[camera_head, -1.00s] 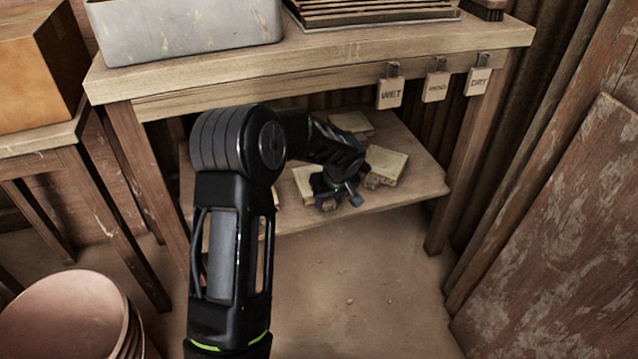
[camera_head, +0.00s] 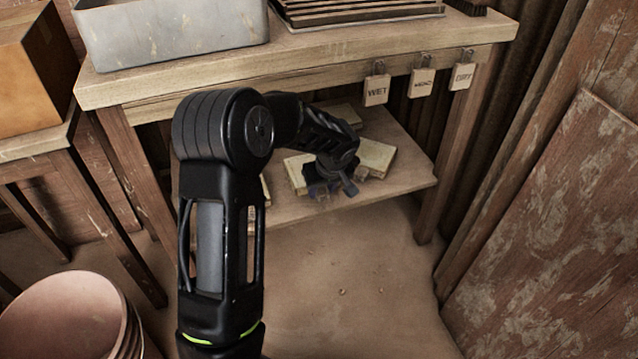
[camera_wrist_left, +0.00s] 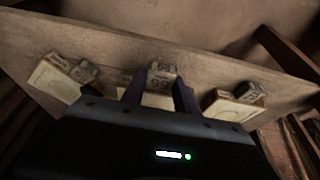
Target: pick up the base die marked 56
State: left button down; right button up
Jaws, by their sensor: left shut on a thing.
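The base die marked 56 (camera_wrist_left: 160,84) shows its number upside down in the left wrist view, between the fingers of my left gripper (camera_wrist_left: 160,94). The gripper is shut on the die's raised marked part. In the head view my left gripper (camera_head: 330,184) is at the front of the lower shelf (camera_head: 402,182), and the wrist largely hides the die. I cannot tell whether the die touches the shelf. My right gripper is not in view.
Other pale dies lie close on both sides in the left wrist view, one left (camera_wrist_left: 56,80) and one right (camera_wrist_left: 226,105). The bench top (camera_head: 300,45) overhangs the shelf, with tags such as WET (camera_head: 376,90). Stacked pots (camera_head: 65,315) stand front left.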

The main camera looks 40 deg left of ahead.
pick_arm(q)
jog(key=s+d+p, duration=0.1)
jog(key=s+d, duration=0.8)
jog(key=d, duration=0.4)
